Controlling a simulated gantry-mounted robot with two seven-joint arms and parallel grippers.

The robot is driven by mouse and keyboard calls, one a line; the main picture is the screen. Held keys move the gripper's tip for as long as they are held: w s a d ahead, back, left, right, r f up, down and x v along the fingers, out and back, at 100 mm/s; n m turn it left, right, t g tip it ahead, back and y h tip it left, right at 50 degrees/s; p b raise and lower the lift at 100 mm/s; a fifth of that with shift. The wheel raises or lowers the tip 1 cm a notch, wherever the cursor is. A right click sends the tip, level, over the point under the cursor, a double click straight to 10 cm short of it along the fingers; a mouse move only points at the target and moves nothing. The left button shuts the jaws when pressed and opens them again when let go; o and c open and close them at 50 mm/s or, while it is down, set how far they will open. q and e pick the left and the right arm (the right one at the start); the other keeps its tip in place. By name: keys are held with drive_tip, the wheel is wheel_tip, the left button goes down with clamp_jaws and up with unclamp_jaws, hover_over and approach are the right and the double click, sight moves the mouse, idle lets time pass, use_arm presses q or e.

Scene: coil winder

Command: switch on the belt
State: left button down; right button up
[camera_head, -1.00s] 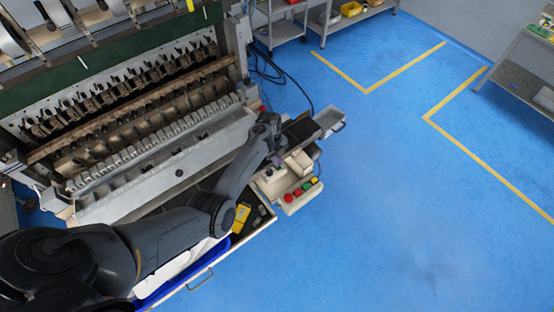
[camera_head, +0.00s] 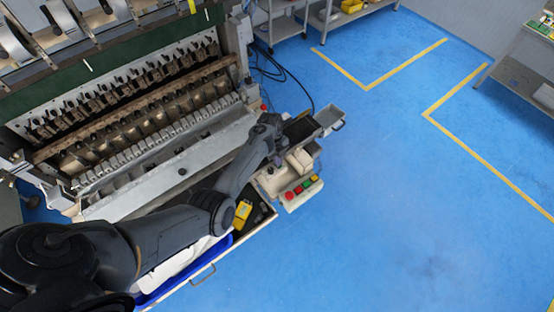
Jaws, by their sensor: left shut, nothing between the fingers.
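A small beige control box (camera_head: 288,198) stands at the right end of the coil winder. Its sloped front carries a row of red, green and yellow buttons (camera_head: 302,187). Behind it is a short dark belt (camera_head: 299,130) that runs toward a grey tray (camera_head: 329,119). My left arm reaches in from the lower left, and my left gripper (camera_head: 278,160) is above the beige unit, up and left of the buttons. It is shut and empty. Its fingertips are small and dark here, and I cannot tell whether they touch anything. My right gripper is out of view.
The large coil winder (camera_head: 150,165) fills the left. An open drawer (camera_head: 268,219) with a blue tray (camera_head: 160,290) and a yellow item (camera_head: 242,213) lies beneath my arm. Shelves (camera_head: 285,28) stand at the back. The blue floor (camera_head: 400,200) on the right is clear.

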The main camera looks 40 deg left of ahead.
use_arm(q)
drive_tip(key=r+p, duration=0.1)
drive_tip(key=r, duration=0.1)
drive_tip(key=a+r+p, duration=0.1)
drive_tip(key=r+p, duration=0.1)
drive_tip(key=w+a+r+b, duration=0.1)
drive_tip(key=a+r+b, duration=0.1)
drive_tip(key=a+r, duration=0.3)
drive_tip(key=shift+w+a+r, duration=0.15)
drive_tip(key=shift+a+r, duration=0.1)
drive_tip(key=shift+r, duration=1)
